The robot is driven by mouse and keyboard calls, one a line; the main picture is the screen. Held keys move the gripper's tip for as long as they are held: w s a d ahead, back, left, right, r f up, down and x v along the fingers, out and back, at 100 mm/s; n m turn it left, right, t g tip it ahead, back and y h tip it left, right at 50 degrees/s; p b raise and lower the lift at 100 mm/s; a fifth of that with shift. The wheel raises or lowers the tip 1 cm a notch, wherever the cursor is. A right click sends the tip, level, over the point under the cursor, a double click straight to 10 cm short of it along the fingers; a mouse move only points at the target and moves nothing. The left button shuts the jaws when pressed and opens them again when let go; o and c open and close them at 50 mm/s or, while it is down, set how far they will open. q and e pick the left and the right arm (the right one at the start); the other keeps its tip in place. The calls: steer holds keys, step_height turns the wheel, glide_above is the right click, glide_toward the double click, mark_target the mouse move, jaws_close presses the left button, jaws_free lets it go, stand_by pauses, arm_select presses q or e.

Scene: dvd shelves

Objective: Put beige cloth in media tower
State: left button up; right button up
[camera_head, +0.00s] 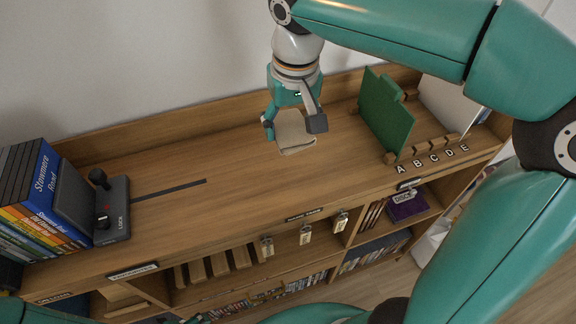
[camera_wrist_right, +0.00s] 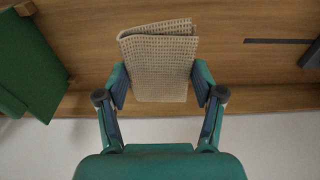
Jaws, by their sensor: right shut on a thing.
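The beige cloth (camera_head: 294,132) is a small folded piece with a waffle-like weave. My right gripper (camera_head: 294,122) is shut on it, over the back middle of the wooden shelf top. In the right wrist view the cloth (camera_wrist_right: 158,62) sits between both fingers of my right gripper (camera_wrist_right: 160,88), its folded layers showing at the far edge. I cannot tell how far the cloth is above the wood. I cannot tell which part of the furniture is the media tower. My left gripper does not show.
A green upright panel (camera_head: 385,115) and lettered dividers (camera_head: 431,152) stand right of the cloth. At the left are a dark lever box labelled LOCK (camera_head: 115,208) and several upright cases (camera_head: 38,190). Below the top (camera_head: 225,215) are open shelves with tagged items. The top's middle is mostly clear.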

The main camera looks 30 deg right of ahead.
mark_target(289, 178)
step_height(289, 178, down, 14)
steer(key=shift+f, duration=0.1)
stand_by(0.4)
steer(key=shift+f+b, duration=0.15)
steer(key=shift+b, duration=0.2)
steer(key=o, duration=0.8)
